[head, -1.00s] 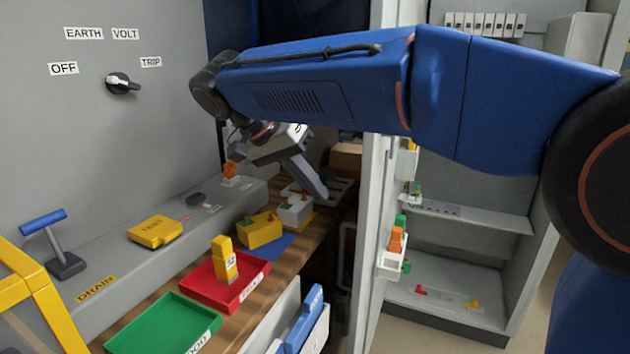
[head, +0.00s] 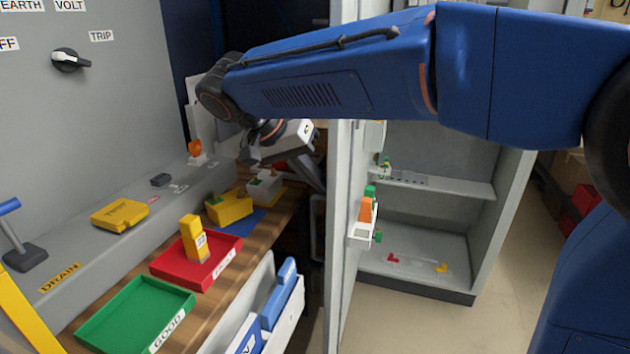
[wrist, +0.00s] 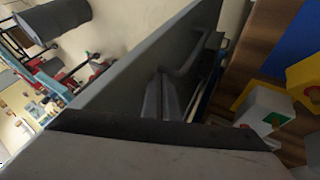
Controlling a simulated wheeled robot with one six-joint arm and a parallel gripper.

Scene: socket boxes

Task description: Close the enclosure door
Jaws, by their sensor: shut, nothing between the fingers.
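The enclosure door (head: 337,250) is a light grey panel, seen nearly edge-on in the head view. It stands open at the left of the grey enclosure (head: 487,240), whose shelved inside is exposed. A bar handle (head: 316,225) is on the door's left face. The door and handle also show in the wrist view, the door as a slanting grey panel (wrist: 125,75). My gripper (head: 318,182) is shut and empty, on the handle side of the door, close to its face. I cannot tell whether it touches. My arm hides the enclosure's top.
A holder (head: 361,234) with orange and green parts is on the door's inner side.

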